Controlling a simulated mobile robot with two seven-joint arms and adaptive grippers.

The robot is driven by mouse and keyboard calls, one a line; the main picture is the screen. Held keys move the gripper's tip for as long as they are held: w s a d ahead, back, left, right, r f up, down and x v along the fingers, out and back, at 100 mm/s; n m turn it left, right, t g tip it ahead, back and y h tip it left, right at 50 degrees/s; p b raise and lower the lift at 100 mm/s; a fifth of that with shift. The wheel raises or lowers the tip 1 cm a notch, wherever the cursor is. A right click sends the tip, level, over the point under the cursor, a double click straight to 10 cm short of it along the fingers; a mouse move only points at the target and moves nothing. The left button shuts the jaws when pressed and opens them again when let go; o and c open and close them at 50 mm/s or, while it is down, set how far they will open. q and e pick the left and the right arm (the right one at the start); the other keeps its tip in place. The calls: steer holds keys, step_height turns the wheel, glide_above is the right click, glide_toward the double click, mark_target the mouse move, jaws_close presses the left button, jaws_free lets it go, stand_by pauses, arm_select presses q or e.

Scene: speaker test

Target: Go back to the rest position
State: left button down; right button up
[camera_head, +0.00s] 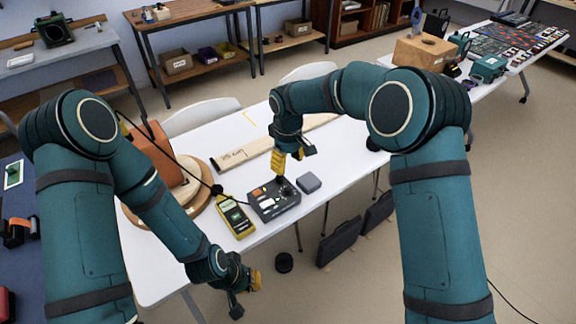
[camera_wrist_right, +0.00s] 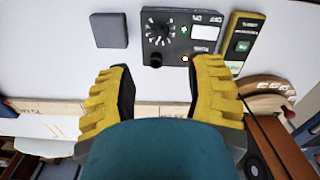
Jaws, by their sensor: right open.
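My right gripper (camera_head: 292,164) is above the white table, just behind the grey test box (camera_head: 273,200). In the right wrist view its two yellow-padded fingers (camera_wrist_right: 162,88) are wide apart with nothing between them. No object is seen in either gripper.
A yellow meter (camera_head: 235,216) and a small grey block (camera_head: 308,182) flank the test box. Round wooden boards (camera_head: 200,202) and an orange-brown box (camera_head: 152,150) stand left, partly behind my left arm. A wooden plank (camera_head: 236,157) lies behind. A black cable crosses the table.

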steer(key=shift+f, duration=0.1)
stand_by(0.3)
steer(key=s+d+f+m+y, duration=0.2)
steer(key=s+d+f+m, duration=0.15)
steer(key=s+f, duration=0.5)
steer(key=s+d+f+m+y, duration=0.2)
steer(key=s+d+f+m, duration=0.15)
steer(key=s+f, duration=0.5)
steer(key=s+d+m+t, duration=0.1)
steer(key=s+d+m, duration=0.2)
steer(key=s, duration=0.7)
steer(key=shift+f+m+t, duration=0.3)
steer(key=shift+m, duration=0.2)
steer(key=shift+a, duration=0.1)
stand_by(0.3)
